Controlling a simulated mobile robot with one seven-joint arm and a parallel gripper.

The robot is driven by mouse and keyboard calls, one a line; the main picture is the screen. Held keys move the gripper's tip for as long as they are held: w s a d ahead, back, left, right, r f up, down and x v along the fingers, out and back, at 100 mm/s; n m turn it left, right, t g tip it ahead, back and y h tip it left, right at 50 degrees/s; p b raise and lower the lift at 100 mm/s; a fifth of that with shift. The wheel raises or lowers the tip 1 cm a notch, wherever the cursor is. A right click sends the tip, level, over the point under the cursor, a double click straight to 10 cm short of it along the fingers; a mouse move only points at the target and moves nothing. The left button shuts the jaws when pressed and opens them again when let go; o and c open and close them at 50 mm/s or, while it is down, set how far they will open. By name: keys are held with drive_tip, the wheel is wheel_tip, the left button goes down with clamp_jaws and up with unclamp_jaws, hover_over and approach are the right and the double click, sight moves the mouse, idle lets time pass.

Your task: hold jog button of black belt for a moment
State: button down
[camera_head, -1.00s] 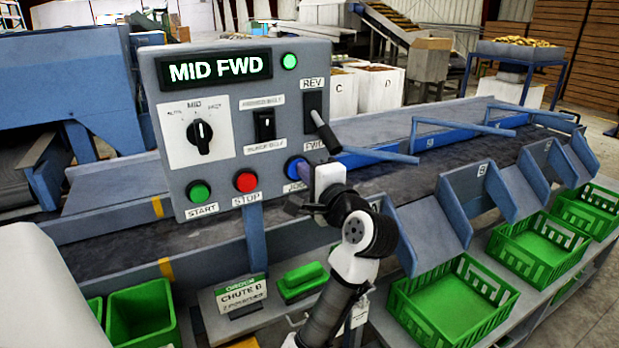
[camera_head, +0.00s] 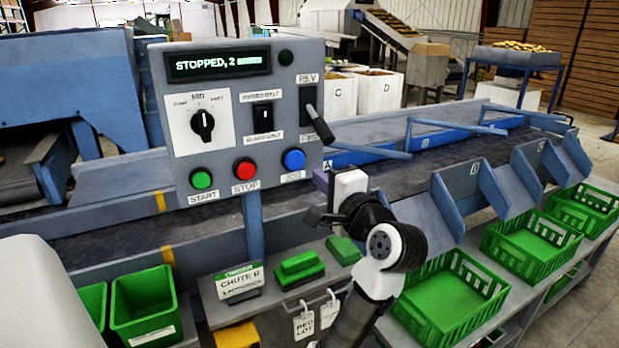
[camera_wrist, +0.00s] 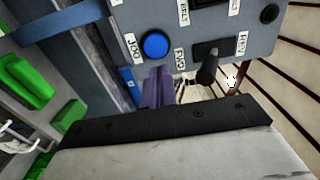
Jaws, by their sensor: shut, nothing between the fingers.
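The control panel (camera_head: 240,115) stands over the conveyor, and its display (camera_head: 220,64) reads "STOPPED, 2" with blurred text after it. The blue jog button (camera_head: 293,160) is at the panel's lower right, fully uncovered; it also shows in the wrist view (camera_wrist: 155,45). The black belt (camera_head: 410,178) runs behind and right of the panel. The belt selector rocker (camera_head: 263,117) sits between two belt labels; its position is hard to tell. My gripper (camera_head: 320,180) is shut and empty, just right of and below the jog button, apart from it. Its purple fingers (camera_wrist: 155,90) show in the wrist view.
Left of jog are the red stop button (camera_head: 245,169) and green start button (camera_head: 201,179). The REV/FWD lever (camera_head: 318,124) juts out above my gripper. The speed dial (camera_head: 203,124) points at MID. Green crates (camera_head: 455,300) and chute plates (camera_head: 430,200) stand to the right.

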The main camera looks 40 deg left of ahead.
drive_tip(key=b+v, duration=0.1)
drive_tip(key=v, duration=0.4)
drive_tip(key=shift+w+d, duration=0.1)
idle(1.1)
